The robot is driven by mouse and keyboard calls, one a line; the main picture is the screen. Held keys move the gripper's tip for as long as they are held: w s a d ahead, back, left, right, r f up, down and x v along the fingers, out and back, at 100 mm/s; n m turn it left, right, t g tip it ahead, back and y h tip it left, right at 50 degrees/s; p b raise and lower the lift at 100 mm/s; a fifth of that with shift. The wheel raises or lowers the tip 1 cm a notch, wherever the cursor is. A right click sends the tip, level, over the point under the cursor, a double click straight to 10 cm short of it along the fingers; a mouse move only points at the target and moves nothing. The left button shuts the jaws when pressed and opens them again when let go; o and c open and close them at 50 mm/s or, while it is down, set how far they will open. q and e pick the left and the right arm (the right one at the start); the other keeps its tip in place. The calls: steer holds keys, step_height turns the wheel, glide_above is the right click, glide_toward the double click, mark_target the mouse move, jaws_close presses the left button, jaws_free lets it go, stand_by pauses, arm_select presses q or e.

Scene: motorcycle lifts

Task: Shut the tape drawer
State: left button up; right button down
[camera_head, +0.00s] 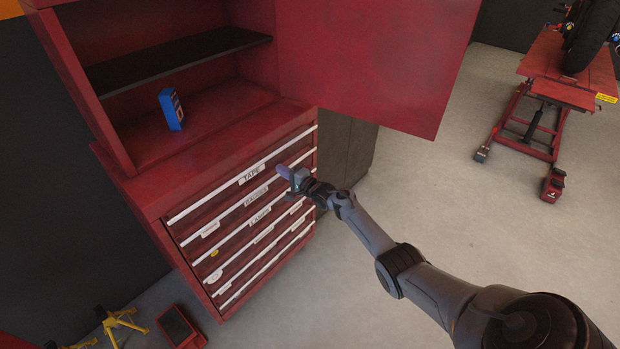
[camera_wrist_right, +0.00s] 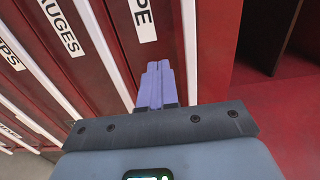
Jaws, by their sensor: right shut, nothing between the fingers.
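The tape drawer (camera_head: 232,187) is the top drawer of the red tool cabinet, with a white edge strip and a "TAPE" label (camera_head: 251,174). Its front looks about level with the drawers below, and no gap or drawer inside shows. My right gripper (camera_head: 284,173) is shut and empty, with its fingertips at the drawer front to the right of the label. In the right wrist view the purple fingers (camera_wrist_right: 157,84) are together beside the white strip (camera_wrist_right: 189,50), below the partly cut-off tape label (camera_wrist_right: 142,18). Contact cannot be told. My left gripper is not in view.
An open red cabinet door (camera_head: 375,60) hangs above and behind my right gripper. A blue box (camera_head: 171,109) stands in the upper compartment. Several labelled drawers lie below. Yellow stands (camera_head: 122,320) are on the floor at lower left. A motorcycle lift (camera_head: 560,85) stands at upper right.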

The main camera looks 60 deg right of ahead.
steer(key=s+p, duration=0.3)
steer(key=s, duration=0.6)
steer(key=s+a+f+g+y, duration=0.1)
steer(key=s+a+f, duration=0.2)
steer(key=f, duration=0.2)
steer(key=s+a+f+g, duration=0.1)
steer(key=s+a+f, duration=0.1)
steer(key=s+f, duration=0.15)
steer(key=s+a+f+n+g+y, duration=0.1)
steer(key=s+a+n+g, duration=0.35)
steer(key=a, duration=0.95)
steer(key=s+a+f+n+g+y, duration=0.15)
steer(key=s+a+n, duration=0.6)
steer(key=a, duration=0.75)
steer(key=s+a+r+n+g+h, duration=0.2)
steer(key=s+a+r+n+g, duration=0.2)
steer(key=s+r+n+g, duration=0.7)
step_height(320, 180, up, 29)
steer(key=s+m+t+p, duration=0.1)
steer(key=t+p, duration=0.3)
steer(key=p, duration=2.6)
steer(key=shift+s+m+t, duration=0.3)
steer(key=shift+s+m, duration=0.1)
steer(key=shift+s, duration=0.1)
